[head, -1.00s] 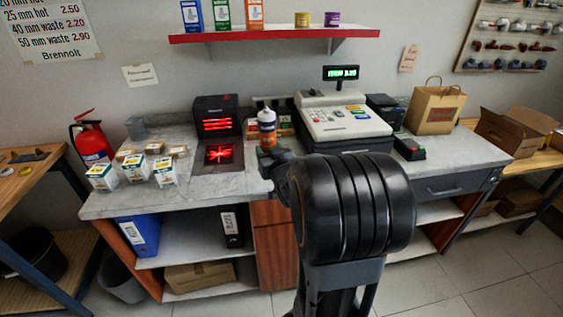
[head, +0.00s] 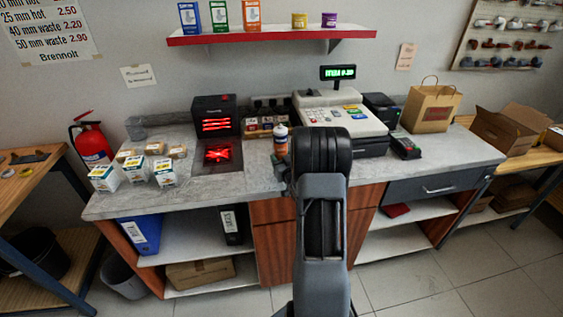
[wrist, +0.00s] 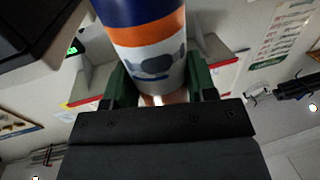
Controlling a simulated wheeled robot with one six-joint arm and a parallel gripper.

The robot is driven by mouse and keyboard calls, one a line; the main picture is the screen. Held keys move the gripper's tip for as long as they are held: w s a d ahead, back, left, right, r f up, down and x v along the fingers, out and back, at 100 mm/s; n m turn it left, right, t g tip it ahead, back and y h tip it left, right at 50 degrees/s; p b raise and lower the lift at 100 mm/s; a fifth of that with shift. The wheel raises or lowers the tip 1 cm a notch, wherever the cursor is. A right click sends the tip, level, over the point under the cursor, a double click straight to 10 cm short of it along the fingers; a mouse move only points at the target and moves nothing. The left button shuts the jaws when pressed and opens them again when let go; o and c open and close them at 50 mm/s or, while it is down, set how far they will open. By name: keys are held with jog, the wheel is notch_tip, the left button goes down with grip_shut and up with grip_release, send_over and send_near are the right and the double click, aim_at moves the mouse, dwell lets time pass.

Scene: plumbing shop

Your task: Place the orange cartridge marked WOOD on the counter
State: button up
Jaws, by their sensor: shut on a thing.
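A glowing red scanner (head: 218,153) lies to the left, with several small white boxes (head: 164,171) beyond it. The cash register (head: 340,122) stands behind right, with a card terminal (head: 404,146) beside it. Bare counter shows at the front left and right.

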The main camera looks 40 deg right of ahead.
jog(key=shift+f, duration=0.95)
jog(key=shift+f, duration=0.15)
jog(key=o, duration=1.2)
